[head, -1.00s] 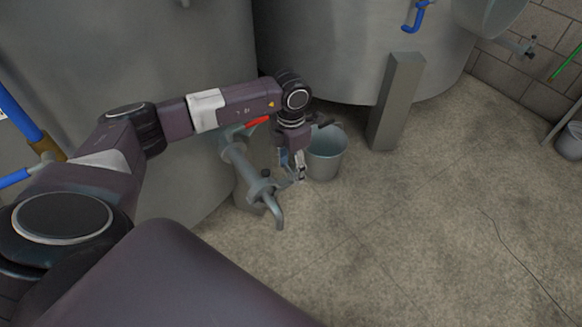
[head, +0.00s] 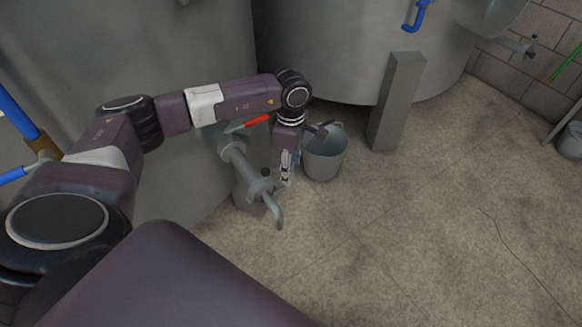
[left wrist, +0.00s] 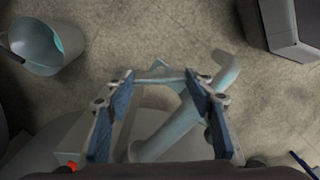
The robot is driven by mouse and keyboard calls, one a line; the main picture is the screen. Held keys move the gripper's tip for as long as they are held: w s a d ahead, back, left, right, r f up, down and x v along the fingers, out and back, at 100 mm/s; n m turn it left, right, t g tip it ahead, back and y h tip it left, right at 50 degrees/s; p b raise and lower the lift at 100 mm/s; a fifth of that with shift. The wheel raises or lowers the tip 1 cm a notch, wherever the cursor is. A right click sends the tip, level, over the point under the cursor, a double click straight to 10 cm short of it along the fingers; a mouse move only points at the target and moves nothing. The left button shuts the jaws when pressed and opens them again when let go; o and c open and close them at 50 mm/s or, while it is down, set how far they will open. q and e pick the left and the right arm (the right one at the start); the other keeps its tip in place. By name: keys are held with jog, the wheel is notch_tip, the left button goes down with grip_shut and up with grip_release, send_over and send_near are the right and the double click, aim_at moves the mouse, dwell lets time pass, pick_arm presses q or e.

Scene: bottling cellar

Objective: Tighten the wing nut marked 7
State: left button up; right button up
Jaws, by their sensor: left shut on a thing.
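My left gripper (head: 287,180) is low beside a grey outlet pipe (head: 243,163) on the tank, close to its bent spout. In the left wrist view its two blue-padded fingers (left wrist: 160,84) stand apart, with a pale metal winged piece (left wrist: 163,76) spanning between their tips. This looks like a wing nut, and the gripper is shut on it. I cannot read any mark on it. In the head view the fingers hide the piece. The pipe and its spout (left wrist: 222,72) pass behind the fingers in the left wrist view. My right gripper is not in view.
A grey bucket (head: 324,160) stands on the floor just right of the gripper. A red valve handle (head: 256,121) is above the pipe. A grey post (head: 397,100) and large tanks (head: 330,45) stand behind.

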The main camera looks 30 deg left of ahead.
pick_arm(q)
jog(key=m+b, duration=0.1)
jog(key=m, duration=0.5)
jog(key=shift+m, duration=1)
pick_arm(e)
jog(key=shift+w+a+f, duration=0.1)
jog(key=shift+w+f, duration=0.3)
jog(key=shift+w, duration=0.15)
pick_arm(q)
jog(key=o, duration=1.2)
jog(key=shift+c, duration=0.2)
jog(key=shift+r, duration=0.1)
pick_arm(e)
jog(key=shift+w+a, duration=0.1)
pick_arm(q)
jog(key=shift+r, duration=3.95)
